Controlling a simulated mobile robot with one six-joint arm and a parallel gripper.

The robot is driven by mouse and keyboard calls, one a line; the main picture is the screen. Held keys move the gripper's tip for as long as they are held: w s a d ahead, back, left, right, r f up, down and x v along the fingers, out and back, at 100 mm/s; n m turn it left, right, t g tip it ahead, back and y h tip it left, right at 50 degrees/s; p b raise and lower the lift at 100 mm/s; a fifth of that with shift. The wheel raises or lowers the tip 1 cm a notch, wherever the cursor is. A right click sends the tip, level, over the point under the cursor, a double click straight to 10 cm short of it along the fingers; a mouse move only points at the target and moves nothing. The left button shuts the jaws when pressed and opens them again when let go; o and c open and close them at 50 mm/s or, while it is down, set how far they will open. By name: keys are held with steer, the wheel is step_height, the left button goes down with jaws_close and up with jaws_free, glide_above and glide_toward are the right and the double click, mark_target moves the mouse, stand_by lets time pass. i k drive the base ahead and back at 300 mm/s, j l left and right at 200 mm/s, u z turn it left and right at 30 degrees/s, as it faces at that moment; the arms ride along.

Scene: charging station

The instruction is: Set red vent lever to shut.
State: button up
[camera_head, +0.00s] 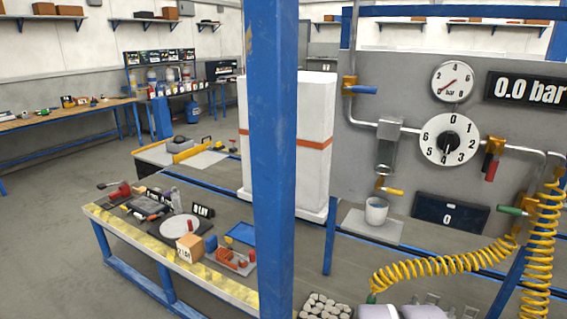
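The red vent lever (491,171) is on the grey panel at the right of the head view. It hangs down from an orange-yellow valve body (493,146) on the grey pipe, crosswise to the pipe's near-level run. No gripper can be made out in this view, so nothing is seen touching the lever. The round pressure gauge (452,81) has a red needle, and the black display (525,90) beside it reads 0.0 bar. A white numbered dial (449,139) with a black knob sits left of the lever.
Other levers are blue (362,90), yellow (392,191) and green (512,211). A yellow coiled hose (440,268) hangs at lower right. A white cup (376,211) stands below the yellow lever. A blue post (272,160) crosses the view. Pale shapes at the bottom edge are unclear.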

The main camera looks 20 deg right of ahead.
mark_target(492, 171)
steer(key=z, duration=1.8)
